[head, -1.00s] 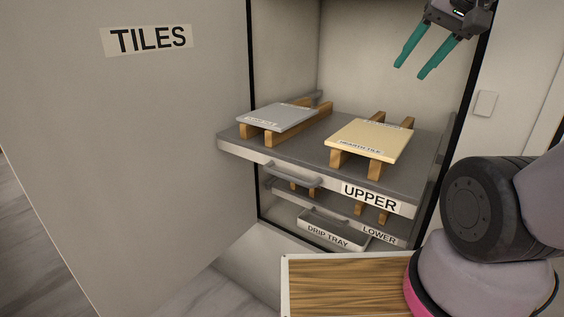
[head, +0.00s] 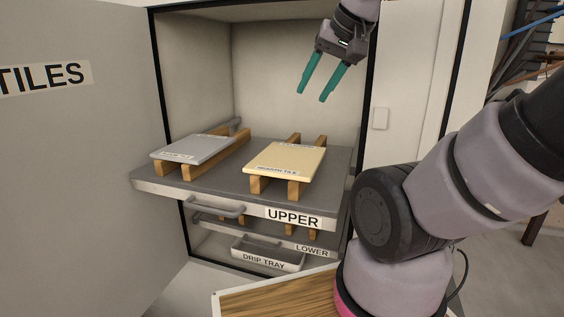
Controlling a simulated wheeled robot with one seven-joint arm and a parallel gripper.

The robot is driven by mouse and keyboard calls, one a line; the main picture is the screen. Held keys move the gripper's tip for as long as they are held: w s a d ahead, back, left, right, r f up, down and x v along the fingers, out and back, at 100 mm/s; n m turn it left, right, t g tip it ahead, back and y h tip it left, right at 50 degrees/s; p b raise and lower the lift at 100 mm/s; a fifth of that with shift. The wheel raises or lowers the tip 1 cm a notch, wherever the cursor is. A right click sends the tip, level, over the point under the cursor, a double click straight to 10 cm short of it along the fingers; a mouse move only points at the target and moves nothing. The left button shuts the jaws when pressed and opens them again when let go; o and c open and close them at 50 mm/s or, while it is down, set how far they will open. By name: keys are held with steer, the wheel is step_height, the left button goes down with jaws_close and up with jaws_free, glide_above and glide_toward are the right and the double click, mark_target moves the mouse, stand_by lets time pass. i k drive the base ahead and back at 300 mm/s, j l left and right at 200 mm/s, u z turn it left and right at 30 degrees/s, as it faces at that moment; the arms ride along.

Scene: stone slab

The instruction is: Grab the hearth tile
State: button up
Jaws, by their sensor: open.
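The hearth tile (head: 287,160) is a cream slab with a label reading "HEARTH TILE" on its front edge. It lies flat across two wooden rails on the right part of the pulled-out upper shelf (head: 240,184). My gripper (head: 311,91) is open and empty, with teal fingers pointing down. It hangs above the tile, a little toward its right side in the picture, clearly apart from it.
A grey labelled tile (head: 193,149) lies on wooden rails at the left of the same shelf. Below are the lower shelf (head: 270,236) and a drip tray (head: 267,256). The cabinet door (head: 80,180) stands open at left. A wooden board (head: 280,302) is in front.

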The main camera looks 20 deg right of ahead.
mark_target(300, 163)
steer(key=l+u, duration=0.1)
steer(key=u, duration=0.4)
steer(key=k+l+u, duration=0.25)
steer(key=l+u, duration=0.15)
steer(key=k+l+u, duration=0.45)
steer(key=k+l, duration=0.25)
steer(key=l, duration=0.15)
steer(key=k+l+u, duration=0.1)
steer(key=k+l, duration=0.3)
steer(key=i+l, duration=0.1)
steer(key=l, duration=0.15)
